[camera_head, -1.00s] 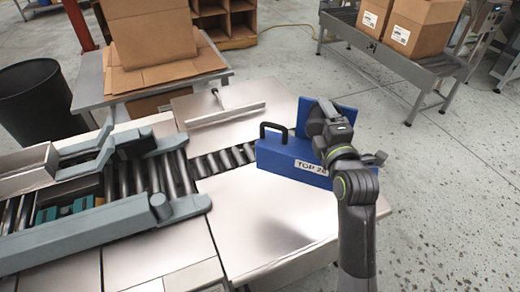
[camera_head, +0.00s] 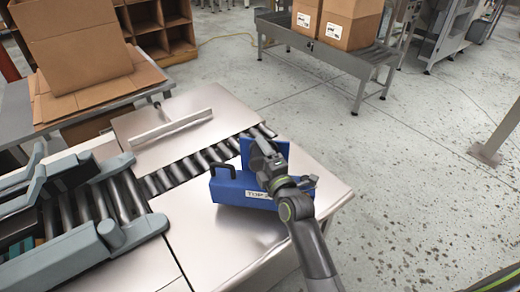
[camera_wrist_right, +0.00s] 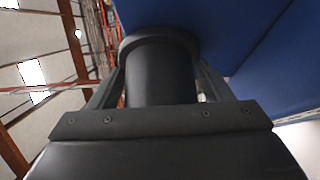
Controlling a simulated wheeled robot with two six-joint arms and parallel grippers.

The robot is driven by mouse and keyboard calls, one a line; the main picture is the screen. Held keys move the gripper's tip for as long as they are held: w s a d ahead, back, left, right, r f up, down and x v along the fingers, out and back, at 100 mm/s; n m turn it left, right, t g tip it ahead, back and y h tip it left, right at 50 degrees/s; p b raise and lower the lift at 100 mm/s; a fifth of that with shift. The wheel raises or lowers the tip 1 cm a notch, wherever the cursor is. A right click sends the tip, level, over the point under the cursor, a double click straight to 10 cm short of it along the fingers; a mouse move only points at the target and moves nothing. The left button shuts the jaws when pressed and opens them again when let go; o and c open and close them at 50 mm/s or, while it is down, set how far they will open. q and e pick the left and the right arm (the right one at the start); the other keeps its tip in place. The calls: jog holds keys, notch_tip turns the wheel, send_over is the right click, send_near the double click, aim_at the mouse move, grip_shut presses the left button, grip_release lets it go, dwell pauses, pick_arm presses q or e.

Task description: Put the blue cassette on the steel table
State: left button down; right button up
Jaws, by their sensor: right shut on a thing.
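The blue cassette (camera_head: 232,190) has a black handle on top and a white label reading "TOP". My right gripper (camera_head: 268,162) is shut on it from its right side, in front of the roller line. It is over a flat steel top (camera_head: 215,235); I cannot tell whether it touches. In the right wrist view, blue cassette faces (camera_wrist_right: 265,50) fill the upper right, and a black round part (camera_wrist_right: 160,70) stands between the fingers. A steel table (camera_head: 165,88) at the back left holds cardboard. My left gripper is not in view.
A grey frame (camera_head: 335,55) at the back carries cardboard boxes (camera_head: 345,22). The floor (camera_head: 420,150) to the right is mostly clear, with a post (camera_head: 497,140).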

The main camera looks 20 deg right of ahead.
jog(key=shift+f+b, duration=0.45)
jog(key=shift+f, duration=1.15)
jog(key=shift+f, duration=0.15)
jog(key=o, duration=2)
jog(key=shift+f, duration=0.1)
jog(key=shift+s, duration=0.15)
